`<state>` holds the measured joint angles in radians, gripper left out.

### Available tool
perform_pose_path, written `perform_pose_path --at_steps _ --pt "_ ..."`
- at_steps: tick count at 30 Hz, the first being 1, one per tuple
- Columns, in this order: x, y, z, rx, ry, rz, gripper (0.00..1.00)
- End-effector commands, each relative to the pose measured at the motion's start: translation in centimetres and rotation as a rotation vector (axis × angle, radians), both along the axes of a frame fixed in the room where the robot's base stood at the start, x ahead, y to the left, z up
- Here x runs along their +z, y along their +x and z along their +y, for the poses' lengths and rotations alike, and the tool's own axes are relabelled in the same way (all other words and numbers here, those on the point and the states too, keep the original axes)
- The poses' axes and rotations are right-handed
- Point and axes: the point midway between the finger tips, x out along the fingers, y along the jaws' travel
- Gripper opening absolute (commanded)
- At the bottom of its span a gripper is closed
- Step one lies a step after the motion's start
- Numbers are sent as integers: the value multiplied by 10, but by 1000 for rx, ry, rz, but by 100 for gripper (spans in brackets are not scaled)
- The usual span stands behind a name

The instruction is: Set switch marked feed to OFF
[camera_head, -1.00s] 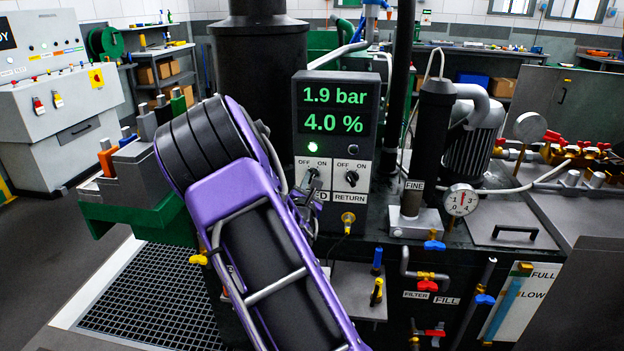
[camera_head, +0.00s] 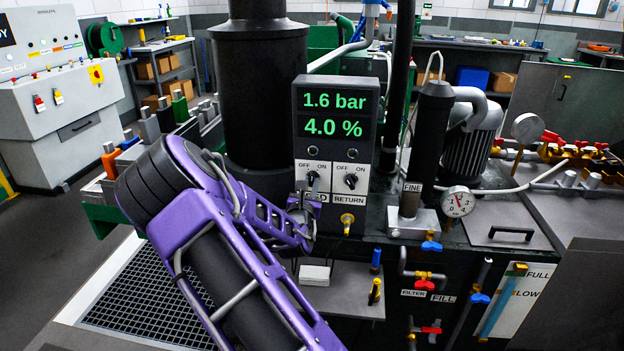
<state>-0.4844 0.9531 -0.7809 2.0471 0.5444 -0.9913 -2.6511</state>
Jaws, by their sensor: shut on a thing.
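A grey control box (camera_head: 300,90) carries a lit green display (camera_head: 336,114) reading 1.6 bar and 4.0 %. Below it are two rotary switches marked OFF and ON. The left one is the feed switch (camera_head: 313,178); its label is mostly covered, with only the last letter showing. The right one is the return switch (camera_head: 351,181). My gripper (camera_head: 308,192) is at the feed switch, shut on its knob. The gripper partly hides the knob, so I cannot tell its exact setting. Both lamps (camera_head: 313,151) above the switches are dark.
A yellow-ringed connector (camera_head: 347,219) sits below the return switch. A black cylinder marked FINE (camera_head: 428,135) and a gauge (camera_head: 457,202) stand to the right. A large black column (camera_head: 258,80) is behind my arm. A small white box (camera_head: 314,275) lies on the lower shelf.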

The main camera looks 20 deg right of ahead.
Motion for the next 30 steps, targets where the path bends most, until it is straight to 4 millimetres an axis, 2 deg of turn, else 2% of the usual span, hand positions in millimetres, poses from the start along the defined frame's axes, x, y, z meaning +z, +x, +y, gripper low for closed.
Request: perform_pose_path --at_steps 8,18,30 --pt "0 0 1 2 -22 16 0" --pt "-1 0 1 3 -308 208 0" --pt "-1 0 1 2 -348 236 0"
